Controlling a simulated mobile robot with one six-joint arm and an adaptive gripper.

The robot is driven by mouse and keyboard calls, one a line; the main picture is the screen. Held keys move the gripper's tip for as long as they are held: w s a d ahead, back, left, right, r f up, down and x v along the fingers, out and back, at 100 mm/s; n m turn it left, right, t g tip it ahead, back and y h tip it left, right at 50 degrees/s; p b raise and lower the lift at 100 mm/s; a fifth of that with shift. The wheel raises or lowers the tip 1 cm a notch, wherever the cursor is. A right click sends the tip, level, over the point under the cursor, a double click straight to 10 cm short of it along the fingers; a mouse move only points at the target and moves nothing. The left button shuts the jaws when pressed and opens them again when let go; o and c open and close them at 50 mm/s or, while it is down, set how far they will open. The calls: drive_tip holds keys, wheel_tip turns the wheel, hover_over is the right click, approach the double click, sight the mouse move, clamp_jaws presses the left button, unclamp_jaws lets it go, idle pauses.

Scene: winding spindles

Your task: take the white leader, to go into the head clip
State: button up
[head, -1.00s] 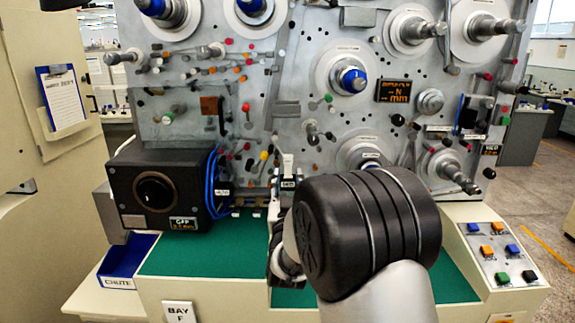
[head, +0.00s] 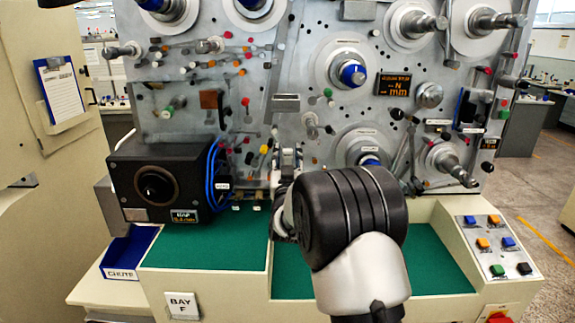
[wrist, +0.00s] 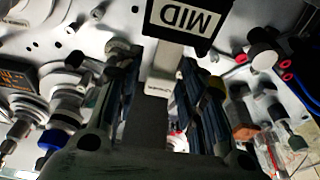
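My gripper (head: 287,158) is raised against the lower middle of the machine panel, partly behind my own arm in the head view. In the wrist view my gripper (wrist: 157,75) has its two dark fingers apart. A pale grey strip (wrist: 166,62) runs upright between the fingers, with dark gaps on both sides. A small white patch (wrist: 158,88) shows in the same gap. I cannot tell whether either is the white leader. A MID label (wrist: 186,17) appears upside down just beyond the fingertips. I cannot make out the head clip.
A black box with a knob (head: 158,188) and blue cables (head: 213,178) stands left of my gripper. Spools and spindles (head: 347,72) stick out around it. The green worktop (head: 200,254) is clear. A blue chute bin (head: 128,255) is at the left, buttons (head: 497,245) at the right.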

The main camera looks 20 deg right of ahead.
drive_tip(key=shift+c, duration=0.3)
drive_tip(key=c, duration=0.6)
drive_tip(key=shift+r, duration=0.15)
drive_tip(key=shift+r+p, duration=0.45)
drive_tip(key=shift+r, duration=1.45)
drive_tip(key=shift+s, duration=0.1)
drive_tip(key=s+a+b, duration=0.3)
drive_tip(key=s+b, duration=0.2)
drive_tip(key=s, duration=0.6)
drive_tip(key=shift+s+a+b, duration=0.15)
drive_tip(key=shift+a+b, duration=0.15)
drive_tip(key=shift+a, duration=0.05)
